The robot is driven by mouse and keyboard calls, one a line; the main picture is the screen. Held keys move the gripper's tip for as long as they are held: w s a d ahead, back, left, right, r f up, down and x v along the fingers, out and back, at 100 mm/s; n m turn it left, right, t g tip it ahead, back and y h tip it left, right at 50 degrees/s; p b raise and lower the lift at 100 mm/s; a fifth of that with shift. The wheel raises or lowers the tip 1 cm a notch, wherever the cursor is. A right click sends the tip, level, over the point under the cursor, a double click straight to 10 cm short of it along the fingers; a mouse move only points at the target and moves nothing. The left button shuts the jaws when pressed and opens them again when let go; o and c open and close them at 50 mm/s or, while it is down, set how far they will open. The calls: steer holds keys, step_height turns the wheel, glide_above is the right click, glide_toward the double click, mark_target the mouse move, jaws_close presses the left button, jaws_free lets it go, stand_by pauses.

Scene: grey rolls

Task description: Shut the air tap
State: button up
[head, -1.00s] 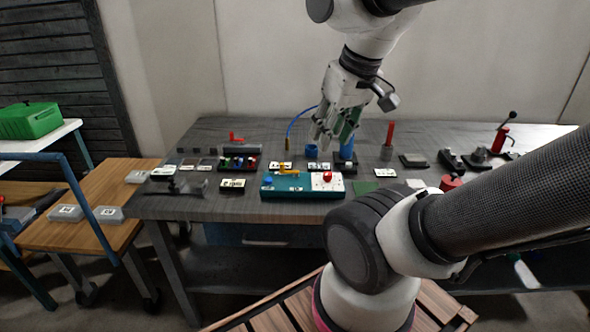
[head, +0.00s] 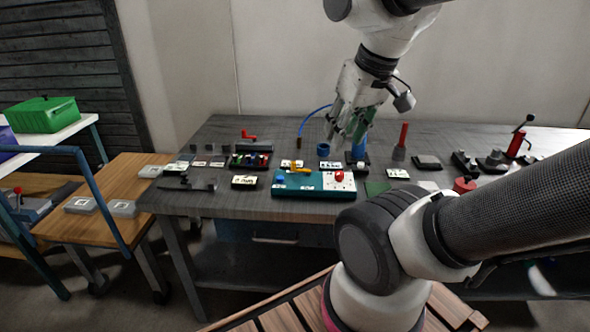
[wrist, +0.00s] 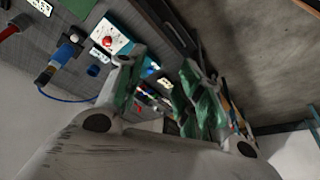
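No label marks the air tap, so I cannot tell which part it is. A yellow lever (head: 299,171) sits on the teal box (head: 313,190), between a blue knob (head: 280,178) and a red knob (head: 340,176). A separate red handle (head: 249,134) stands at the back left of the bench. My gripper (head: 347,140) is above the back of the bench, behind and above the teal box. In the wrist view its green-padded fingers (wrist: 163,70) are apart with nothing between them. The red knob also shows in the wrist view (wrist: 108,42).
Small labelled blocks crowd the bench (head: 215,205). A green bin (head: 43,115) is on the left shelf.

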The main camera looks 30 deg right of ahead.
steer(key=shift+f, duration=0.1)
steer(key=m+g, duration=0.4)
steer(key=m, duration=0.3)
glide_above(294, 162)
step_height(294, 162, down, 16)
steer(key=shift+f, duration=0.1)
steer(key=shift+r+m, duration=0.3)
steer(key=shift+m, duration=0.3)
steer(key=shift+w+f+m, duration=0.15)
steer(key=shift+f+m, duration=0.05)
steer(key=shift+m, duration=0.1)
step_height(294, 162, down, 8)
steer(key=shift+r, duration=0.25)
